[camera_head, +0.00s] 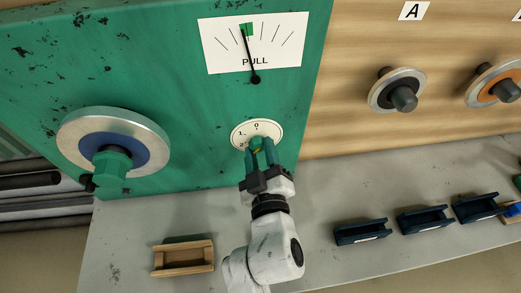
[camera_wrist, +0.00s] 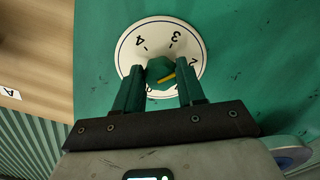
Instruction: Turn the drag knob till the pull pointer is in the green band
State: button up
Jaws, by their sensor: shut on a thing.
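The drag knob (camera_wrist: 158,70) is a small green knob with a yellow mark, set on a round white dial (camera_head: 255,130) numbered from 0. The dial also shows in the wrist view (camera_wrist: 140,38). My gripper (camera_head: 261,152) is shut on the knob, with one green finger on each side of it; the fingers hide most of the knob in the head view. In the wrist view the yellow mark points up and right. Above, the white PULL gauge (camera_head: 220,57) has a black pointer (camera_head: 249,54). The pointer's tip lies at the left edge of the green band (camera_head: 247,29).
A large reel hub (camera_head: 152,128) with a blue ring and green nut is on the green panel's left. A wooden tray (camera_head: 183,258) and several dark blue holders (camera_head: 361,232) lie on the grey counter. Two smaller hubs (camera_head: 397,90) are on the wooden wall.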

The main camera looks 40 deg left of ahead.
dwell(0.3)
jog(key=o, duration=1.1)
jog(key=shift+c, duration=0.2)
jog(key=p+v, duration=0.1)
jog(key=v, duration=0.9)
jog(key=shift+s+d+p, duration=0.25)
jog(key=shift+d+p, duration=0.05)
jog(key=shift+p, duration=0.05)
